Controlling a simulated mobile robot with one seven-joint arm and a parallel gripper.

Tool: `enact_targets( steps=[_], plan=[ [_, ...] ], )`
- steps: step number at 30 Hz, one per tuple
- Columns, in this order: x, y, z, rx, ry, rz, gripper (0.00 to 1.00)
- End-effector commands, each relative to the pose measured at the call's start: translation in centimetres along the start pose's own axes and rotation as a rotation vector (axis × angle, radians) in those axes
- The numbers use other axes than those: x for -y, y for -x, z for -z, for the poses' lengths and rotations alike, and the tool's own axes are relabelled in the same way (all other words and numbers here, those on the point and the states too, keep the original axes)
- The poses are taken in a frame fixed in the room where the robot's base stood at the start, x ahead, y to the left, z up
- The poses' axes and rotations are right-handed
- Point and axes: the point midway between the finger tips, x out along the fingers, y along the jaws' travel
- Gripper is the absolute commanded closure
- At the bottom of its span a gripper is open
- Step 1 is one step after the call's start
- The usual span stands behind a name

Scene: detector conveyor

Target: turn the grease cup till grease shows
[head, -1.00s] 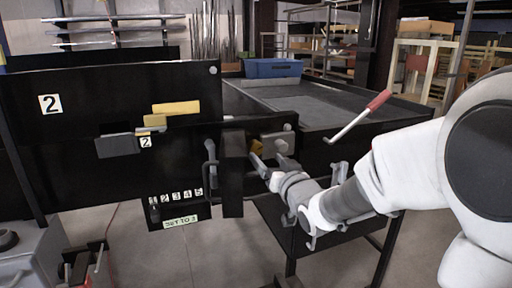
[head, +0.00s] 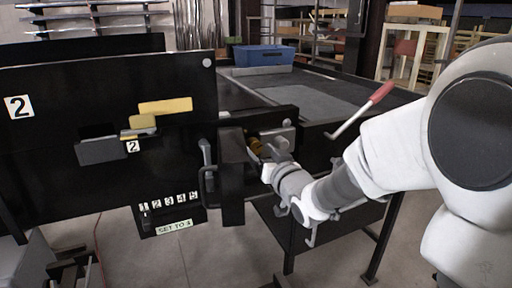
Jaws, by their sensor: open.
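The grease cup appears to be the small brass-yellow part (head: 256,145) on the dark machine, behind the black upright post, in the head view. My gripper (head: 265,149) is at its right side, with its jaws open and pointing toward it. The fingertips are close to the cup, but I cannot tell whether they touch it or straddle it. The post and the fingers hide part of the cup. No grease can be made out at this size.
A black post (head: 232,178) stands just left of my gripper. A red-handled lever (head: 363,108) rises to the right, close to my arm. A black panel (head: 60,170) with yellow pieces and a numbered strip (head: 168,202) is at left. A blue bin (head: 263,57) sits behind.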

Motion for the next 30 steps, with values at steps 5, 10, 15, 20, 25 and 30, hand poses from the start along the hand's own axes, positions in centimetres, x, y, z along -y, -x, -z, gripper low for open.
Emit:
enact_targets(
  steps=[5, 10, 15, 20, 25, 30],
  plan=[
    [-0.02, 0.06, 0.01, 0.000, 0.000, 0.000, 0.22],
    [-0.01, 0.06, 0.00, 0.000, 0.000, 0.000, 0.22],
    [-0.01, 0.06, 0.00, 0.000, 0.000, 0.000, 0.46],
    [0.00, 0.05, 0.00, 0.000, 0.000, 0.000, 0.75],
    [-0.01, 0.05, 0.00, 0.000, 0.000, 0.000, 1.00],
    [-0.01, 0.05, 0.01, 0.000, -0.006, 0.000, 1.00]
  ],
)
